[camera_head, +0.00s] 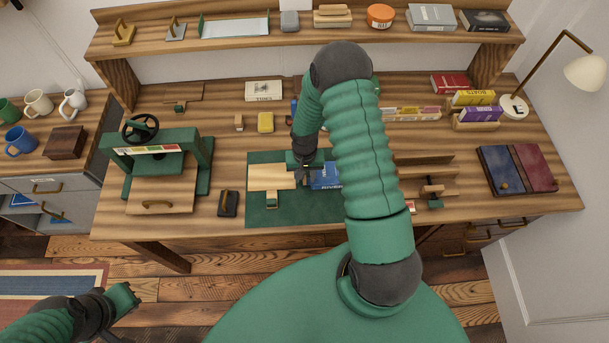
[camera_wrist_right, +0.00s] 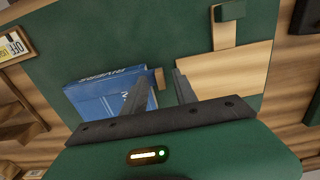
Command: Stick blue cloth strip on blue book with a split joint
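The blue book (camera_head: 325,176) lies on a green mat (camera_head: 262,214) at the middle of the bench, partly behind my right arm. It also shows in the right wrist view (camera_wrist_right: 103,98), with pale lettering along its edge. My right gripper (camera_head: 303,172) is low over the mat at the book's left edge. In the wrist view its two dark fingers (camera_wrist_right: 163,80) stand apart, one overlapping the book; a small tan piece shows between their tips, and I cannot tell its contact. I cannot identify the blue cloth strip with certainty. My left gripper (camera_head: 124,298) is over the floor at lower left.
A wooden board with a green-ended piece (camera_head: 272,176) lies left of the book. A green press (camera_head: 160,160) stands further left. A dark block (camera_head: 228,204) sits beside the mat.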

